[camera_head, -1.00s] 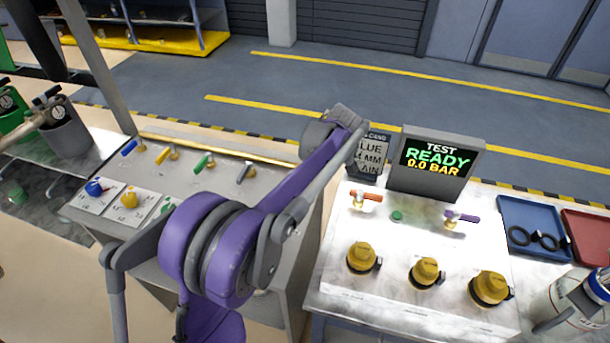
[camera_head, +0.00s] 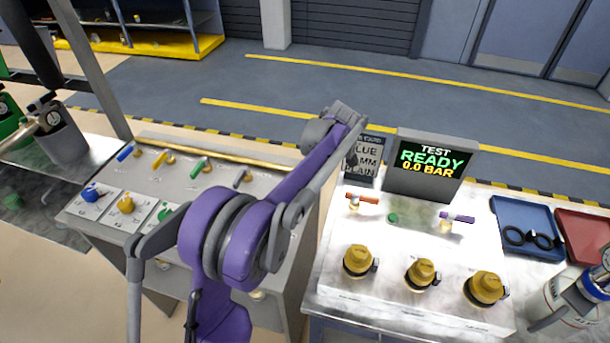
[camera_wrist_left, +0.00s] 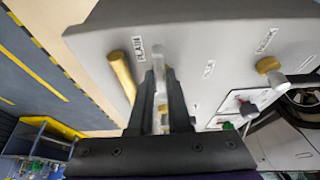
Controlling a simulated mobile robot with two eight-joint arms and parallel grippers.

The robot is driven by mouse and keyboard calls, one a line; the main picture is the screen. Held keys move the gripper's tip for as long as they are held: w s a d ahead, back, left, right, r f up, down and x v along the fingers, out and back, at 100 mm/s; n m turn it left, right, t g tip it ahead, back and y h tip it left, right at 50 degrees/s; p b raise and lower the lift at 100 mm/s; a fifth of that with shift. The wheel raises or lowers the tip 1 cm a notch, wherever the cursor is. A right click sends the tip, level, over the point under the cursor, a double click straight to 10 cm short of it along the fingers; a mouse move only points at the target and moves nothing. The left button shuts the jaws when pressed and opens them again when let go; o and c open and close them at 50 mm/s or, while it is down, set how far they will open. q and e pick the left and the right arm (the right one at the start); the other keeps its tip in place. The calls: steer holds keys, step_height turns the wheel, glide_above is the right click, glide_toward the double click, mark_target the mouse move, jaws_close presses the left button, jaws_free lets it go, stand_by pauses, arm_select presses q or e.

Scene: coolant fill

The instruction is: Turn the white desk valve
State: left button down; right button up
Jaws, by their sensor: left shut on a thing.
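In the left wrist view my left gripper (camera_wrist_left: 160,76) has its two dark fingers closed around a pale grey-white lever handle (camera_wrist_left: 157,58), the white desk valve. The fingers hide part of the handle and its base. A small printed label stands on the grey panel beside it. In the head view a row of small levers runs along the sloped grey desk (camera_head: 110,190), and a greyish one (camera_head: 242,177) is at its right end, close to my purple arm. My left gripper does not show in the head view. My right gripper is in neither view.
A brass rail (camera_wrist_left: 122,76) lies beside the handle. Another valve with a brass body (camera_wrist_left: 268,64) sits right of it in the wrist view. The right-hand bench has several brass knobs, a display (camera_head: 431,160) reading READY 0.0 BAR, and a blue tray (camera_head: 520,215).

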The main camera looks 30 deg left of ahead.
arm_select(q)
steer(key=c, duration=0.9)
jaws_free()
steer(key=shift+o, duration=0.2)
steer(key=v, duration=1.1)
steer(key=shift+p, duration=0.35)
steer(key=shift+d+f, duration=0.1)
steer(key=s+d+f+m+t+h, duration=0.1)
steer(key=s+d+f+m+t, duration=0.1)
steer(key=s+m, duration=0.5)
steer(key=s+d+f+m+t+h, duration=0.1)
steer(key=s+d+f+m+t, duration=0.1)
steer(key=s+d+f+m, duration=0.2)
steer(key=s+d+f+m+t+h, duration=0.2)
steer(key=s+m, duration=0.8)
steer(key=s, duration=0.6)
step_height(320, 180, down, 4)
steer(key=shift+d+r+t, duration=0.2)
steer(key=shift+d+t, duration=0.3)
steer(key=shift+d, duration=0.45)
